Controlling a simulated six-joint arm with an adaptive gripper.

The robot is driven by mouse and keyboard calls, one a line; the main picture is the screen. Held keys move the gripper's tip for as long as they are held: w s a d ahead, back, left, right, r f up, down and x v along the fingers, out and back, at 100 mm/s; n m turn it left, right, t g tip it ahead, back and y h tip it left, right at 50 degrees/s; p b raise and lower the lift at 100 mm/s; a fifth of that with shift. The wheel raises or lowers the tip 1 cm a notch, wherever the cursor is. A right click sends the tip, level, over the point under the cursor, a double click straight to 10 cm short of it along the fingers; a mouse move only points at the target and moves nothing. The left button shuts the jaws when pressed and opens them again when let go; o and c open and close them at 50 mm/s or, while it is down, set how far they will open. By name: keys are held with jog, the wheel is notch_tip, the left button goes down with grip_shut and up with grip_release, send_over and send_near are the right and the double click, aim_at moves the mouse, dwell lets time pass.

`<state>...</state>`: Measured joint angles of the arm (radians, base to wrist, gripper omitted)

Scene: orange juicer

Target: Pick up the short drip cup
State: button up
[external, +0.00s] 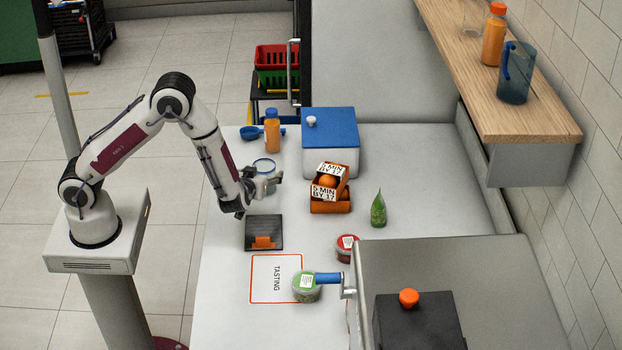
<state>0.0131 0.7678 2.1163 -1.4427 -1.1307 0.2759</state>
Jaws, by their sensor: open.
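I see nothing held. Whether the fingers touch the cup cannot be told from this view.
A dark tray with an orange tab (264,233) and a red-framed TASTING mat (276,287) lie nearer. An orange bottle (272,130), a blue-lidded box (330,135) and an orange crate (330,205) stand around. A metal machine (440,262) fills the lower right.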

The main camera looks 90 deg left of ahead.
aim_at(268, 168)
jog(key=a, duration=0.1)
jog(key=a+f, duration=0.1)
jog(key=shift+a+f, duration=0.25)
jog(key=shift+a, duration=0.05)
jog(key=shift+w+a+f, duration=0.25)
jog(key=shift+a, duration=0.4)
jog(key=shift+c, duration=0.4)
jog(key=c, duration=1.1)
